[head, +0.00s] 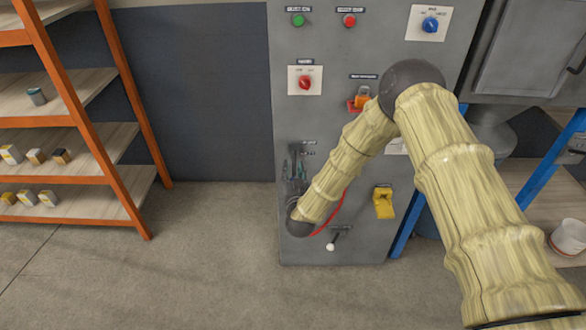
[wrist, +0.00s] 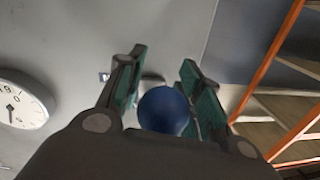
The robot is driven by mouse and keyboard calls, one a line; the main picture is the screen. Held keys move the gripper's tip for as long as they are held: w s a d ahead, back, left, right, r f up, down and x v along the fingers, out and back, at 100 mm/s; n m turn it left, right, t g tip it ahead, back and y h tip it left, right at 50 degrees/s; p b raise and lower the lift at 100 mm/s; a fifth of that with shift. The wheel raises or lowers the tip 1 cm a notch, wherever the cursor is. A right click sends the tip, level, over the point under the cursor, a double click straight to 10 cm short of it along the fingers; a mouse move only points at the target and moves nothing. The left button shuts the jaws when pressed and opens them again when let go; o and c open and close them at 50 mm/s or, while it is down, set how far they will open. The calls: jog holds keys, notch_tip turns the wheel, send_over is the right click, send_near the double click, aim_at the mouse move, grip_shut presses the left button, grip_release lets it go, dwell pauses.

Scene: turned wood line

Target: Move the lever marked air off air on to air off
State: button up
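A grey cabinet (head: 335,225) carries the controls. In the wrist view a blue ball knob (wrist: 163,110) sits between the two green-padded fingers of my gripper (wrist: 163,75). The fingers stand apart on either side of the ball, and I cannot tell if either touches it. The ball looks like a lever's end. Its shaft is hidden, and the ball is not seen in the head view.
A white-tipped lever (head: 331,245) is low on the cabinet, below my wrist. A yellow device (head: 383,202) is to its right. A red knob (head: 305,83) is above. A round dial (wrist: 20,105) is left in the wrist view. Orange shelves (head: 75,100) stand left, with clear floor between.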

jog(key=shift+w, duration=0.25)
jog(key=shift+c, duration=0.3)
grip_shut()
